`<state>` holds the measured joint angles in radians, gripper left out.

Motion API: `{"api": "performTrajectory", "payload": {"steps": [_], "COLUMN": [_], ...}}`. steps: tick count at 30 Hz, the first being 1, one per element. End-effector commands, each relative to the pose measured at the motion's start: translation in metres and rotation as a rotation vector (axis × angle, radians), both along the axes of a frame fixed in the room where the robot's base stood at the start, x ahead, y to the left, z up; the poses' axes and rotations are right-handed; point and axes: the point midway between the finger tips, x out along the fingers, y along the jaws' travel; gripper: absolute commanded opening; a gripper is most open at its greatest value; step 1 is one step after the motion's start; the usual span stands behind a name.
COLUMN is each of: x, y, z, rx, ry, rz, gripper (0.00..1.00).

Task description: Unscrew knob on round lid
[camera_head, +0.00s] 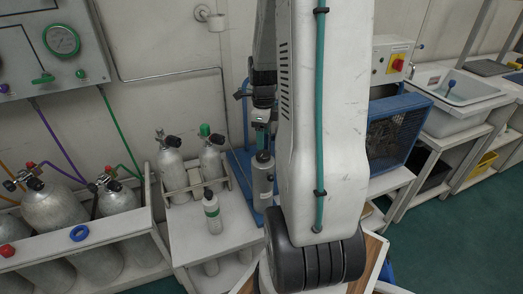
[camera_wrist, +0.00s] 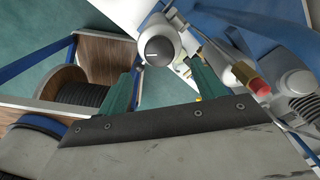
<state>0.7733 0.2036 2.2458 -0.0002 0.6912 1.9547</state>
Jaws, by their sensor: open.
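A round knob-like part (camera_wrist: 158,46) with a dark face, a pale line across it and a light rim shows in the wrist view. It lies just beyond my gripper (camera_wrist: 163,72), whose two teal fingers stand apart with nothing clearly held between them. I cannot tell whether the part touches a finger or whether it is the knob on the lid. In the head view my gripper (camera_head: 262,128) is partly hidden behind my arm, above a grey cylinder (camera_head: 262,182) with a dark top. No round lid shows clearly.
A wooden cable reel (camera_wrist: 62,82) and a red-tipped fitting (camera_wrist: 254,84) flank my fingers in the wrist view. In the head view, bottles stand on a white bench (camera_head: 205,247) to the left. A blue box (camera_head: 395,130) and a sink (camera_head: 462,95) are to the right.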

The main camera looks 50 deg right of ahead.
Motion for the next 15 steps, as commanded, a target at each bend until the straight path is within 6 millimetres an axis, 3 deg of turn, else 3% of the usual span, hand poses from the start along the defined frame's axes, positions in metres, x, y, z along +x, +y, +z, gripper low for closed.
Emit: {"api": "performTrajectory", "payload": {"steps": [9,15], "x": [-0.001,0.0], "y": [0.001,0.001], "z": [-0.05,-0.069], "rx": [0.003,0.001], "ry": [0.003,0.002], "rz": [0.002,0.004], "gripper": [0.68,0.68]}}
